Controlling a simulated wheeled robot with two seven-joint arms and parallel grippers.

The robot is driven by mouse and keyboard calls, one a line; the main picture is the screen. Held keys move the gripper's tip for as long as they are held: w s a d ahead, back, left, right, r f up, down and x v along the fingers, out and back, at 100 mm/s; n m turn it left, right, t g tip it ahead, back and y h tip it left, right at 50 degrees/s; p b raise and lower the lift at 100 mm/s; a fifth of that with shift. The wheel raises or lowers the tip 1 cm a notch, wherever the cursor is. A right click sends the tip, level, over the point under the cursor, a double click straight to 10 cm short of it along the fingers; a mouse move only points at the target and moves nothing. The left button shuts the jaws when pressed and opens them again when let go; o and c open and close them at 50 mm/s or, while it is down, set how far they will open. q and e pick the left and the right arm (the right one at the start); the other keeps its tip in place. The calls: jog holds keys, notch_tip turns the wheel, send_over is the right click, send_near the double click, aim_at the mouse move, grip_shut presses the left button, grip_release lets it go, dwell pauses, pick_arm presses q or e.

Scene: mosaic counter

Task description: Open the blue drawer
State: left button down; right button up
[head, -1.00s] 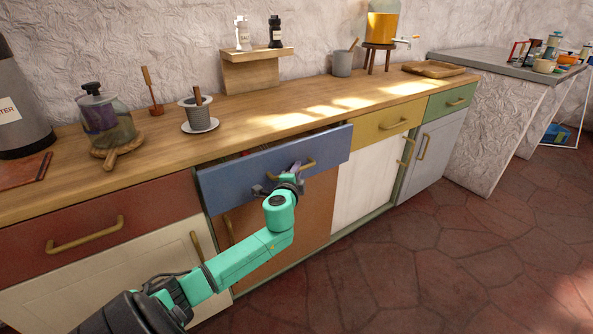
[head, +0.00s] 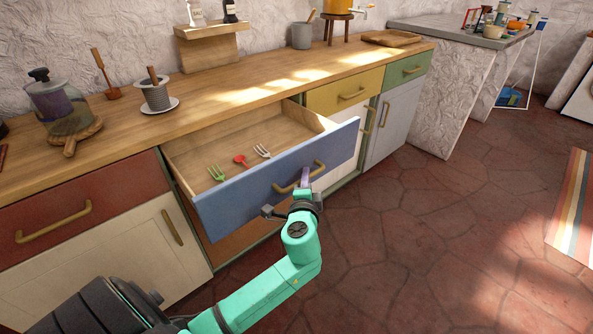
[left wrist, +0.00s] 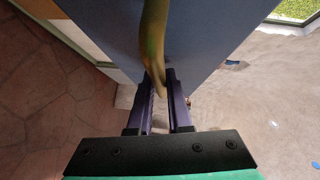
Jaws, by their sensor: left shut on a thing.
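The blue drawer (head: 275,185) stands pulled well out from the wooden counter in the head view, its inside showing. Its brass handle (head: 299,177) is on the front face. My left gripper (head: 303,184) is at the handle, shut on it. In the left wrist view the two fingers of my left gripper (left wrist: 165,105) close around the brass handle (left wrist: 152,50), with the blue drawer front (left wrist: 205,35) behind it. My right gripper is not in view.
Inside the drawer lie a green fork (head: 216,173), a red utensil (head: 241,161) and a white fork (head: 262,151). A red drawer (head: 70,205) is at the left and a yellow drawer (head: 345,90) at the right, both shut. The tiled floor (head: 430,240) in front is clear.

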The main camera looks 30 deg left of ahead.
pick_arm(q)
jog(key=shift+s+d, duration=0.1)
jog(key=shift+d, duration=0.3)
jog(key=c, duration=0.8)
grip_release()
jog(key=shift+c, duration=0.2)
jog(key=v, duration=1.4)
jog(key=shift+s, duration=0.3)
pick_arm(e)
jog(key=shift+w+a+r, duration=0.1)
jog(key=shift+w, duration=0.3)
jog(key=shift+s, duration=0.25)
